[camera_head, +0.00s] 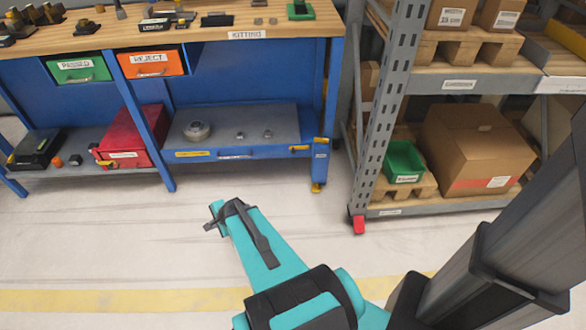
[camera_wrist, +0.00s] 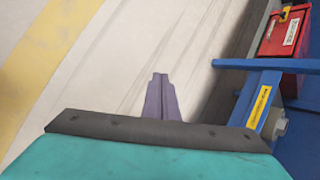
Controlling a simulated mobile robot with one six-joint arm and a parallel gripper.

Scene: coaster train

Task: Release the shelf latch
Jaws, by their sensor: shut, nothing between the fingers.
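The blue workbench (camera_head: 228,75) has a lower pull-out shelf (camera_head: 225,142) with a grey top and blue front edge. Small yellow parts sit at the right of that shelf, one on its front edge (camera_head: 299,148) and one by the right leg (camera_head: 321,141). I cannot tell for sure which is the latch. My gripper (camera_head: 216,217) is shut and empty, over the floor in front of the bench and apart from the shelf. In the wrist view its closed fingers (camera_wrist: 160,95) point over bare floor, with a blue bench part (camera_wrist: 262,98) to the right.
A red box (camera_head: 131,137) is on the lower level, also seen in the wrist view (camera_wrist: 283,33). Round metal parts (camera_head: 197,130) lie on the shelf. A grey rack (camera_head: 385,110) with a cardboard box (camera_head: 475,135) and green bin (camera_head: 404,160) stands right. Floor in front is clear.

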